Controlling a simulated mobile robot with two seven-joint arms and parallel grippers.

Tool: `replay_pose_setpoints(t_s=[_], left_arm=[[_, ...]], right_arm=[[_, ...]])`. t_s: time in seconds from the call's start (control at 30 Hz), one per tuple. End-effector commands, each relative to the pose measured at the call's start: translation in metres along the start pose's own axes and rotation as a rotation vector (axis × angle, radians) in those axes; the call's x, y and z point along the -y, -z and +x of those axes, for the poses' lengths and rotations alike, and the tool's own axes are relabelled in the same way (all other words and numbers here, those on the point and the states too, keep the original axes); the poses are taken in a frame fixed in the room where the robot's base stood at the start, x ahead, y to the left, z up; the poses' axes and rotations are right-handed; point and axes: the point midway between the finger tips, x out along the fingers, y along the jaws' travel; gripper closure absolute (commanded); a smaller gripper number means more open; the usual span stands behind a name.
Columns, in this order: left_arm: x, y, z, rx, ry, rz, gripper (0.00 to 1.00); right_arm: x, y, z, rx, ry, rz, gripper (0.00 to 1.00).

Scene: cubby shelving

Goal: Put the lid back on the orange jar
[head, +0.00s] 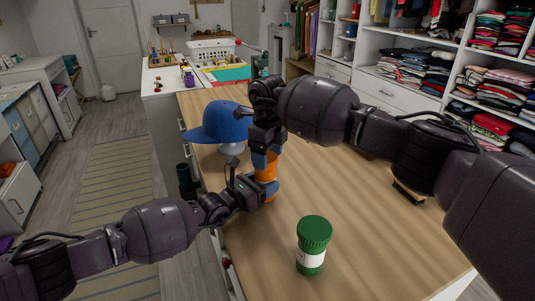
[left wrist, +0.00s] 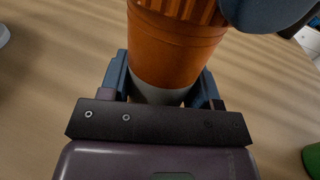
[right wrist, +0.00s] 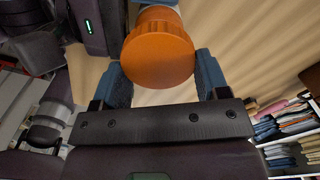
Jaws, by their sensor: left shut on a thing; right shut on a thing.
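The orange jar (head: 267,187) stands upright on the wooden table, its white lower band showing in the left wrist view (left wrist: 160,95). My left gripper (head: 262,191) is shut around the jar's body from the left. The ridged orange lid (left wrist: 178,9) is at the jar's top; in the right wrist view its round flat top (right wrist: 158,58) faces the camera. My right gripper (head: 266,157) is shut on the lid from above, one finger on each side. Lid and jar appear in line and touching; I cannot tell whether the lid is fully seated.
A green-lidded jar (head: 312,245) stands at the table's front. A blue cap (head: 217,122) on a white stand is close behind my grippers. A dark brush-like object (head: 408,193) lies to the right. The wooden tabletop (head: 350,215) between is clear.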

Motion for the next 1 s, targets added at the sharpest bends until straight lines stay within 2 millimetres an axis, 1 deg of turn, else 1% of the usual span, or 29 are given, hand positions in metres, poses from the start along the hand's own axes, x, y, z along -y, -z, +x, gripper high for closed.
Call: replay_pose_setpoints(t_s=[0.87, 0.9, 1.0], left_arm=[[0.0, 0.001, 0.0, -0.001, 0.0, -0.001, 0.86], [0.0, 0.001, 0.0, -0.001, 0.0, -0.001, 1.0], [0.0, 0.001, 0.0, -0.001, 0.0, 0.0, 1.0]], right_arm=[[0.0, 0.0, 0.012, -0.001, 0.0, 0.001, 0.54], [0.0, 0.0, 0.011, -0.001, 0.0, 0.002, 0.54], [0.0, 0.0, 0.011, 0.0, 0.0, 0.028, 0.54]])
